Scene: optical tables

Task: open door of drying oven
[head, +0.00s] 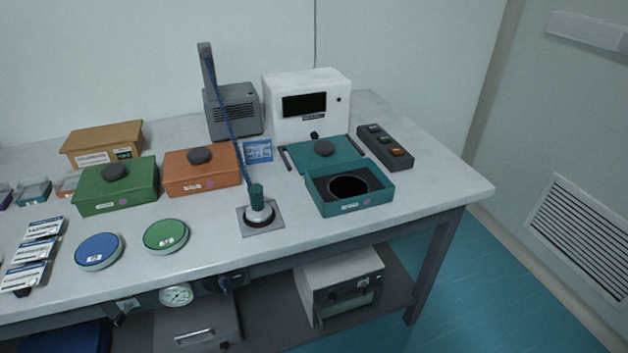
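No object carries a label that I can read as drying oven. A white box-shaped unit (328,268) with dark knobs and a greenish panel low on its front stands on the lower shelf, under the table's right half. A second white unit (335,100) with a dark window and a small black knob below it stands at the back of the tabletop. I cannot tell which of the two is the oven. I see no open door on either. Neither of my grippers is in view.
A teal box (375,199) with a round dark opening stands in front of the upper unit. A dark switch box (396,156) is to its right. Green (135,196) and orange (213,181) boxes stand left. The floor (490,290) right of the table is clear.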

